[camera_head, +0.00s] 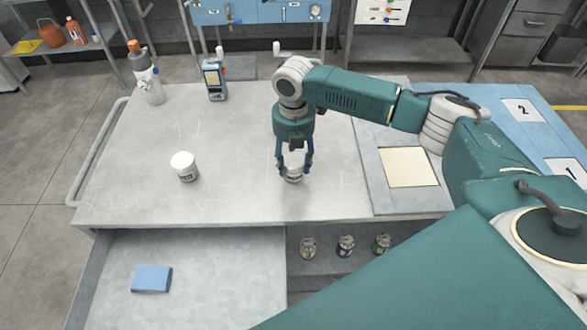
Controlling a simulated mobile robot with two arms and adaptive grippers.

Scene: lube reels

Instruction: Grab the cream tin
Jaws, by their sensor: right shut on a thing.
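My right gripper (294,172) reaches down from above near the middle of the bench and is shut on a small pale tin (293,178). The fingers stand on both sides of this tin and cover part of it. I cannot tell whether the tin touches the bench top or is just above it. Which of the two is cream is hard to tell by colour. My left gripper is not in view.
A cream square pad (407,167) lies right. Several small cans (345,245) and a blue block (152,279) are lower in front. The bench middle (235,140) is clear.

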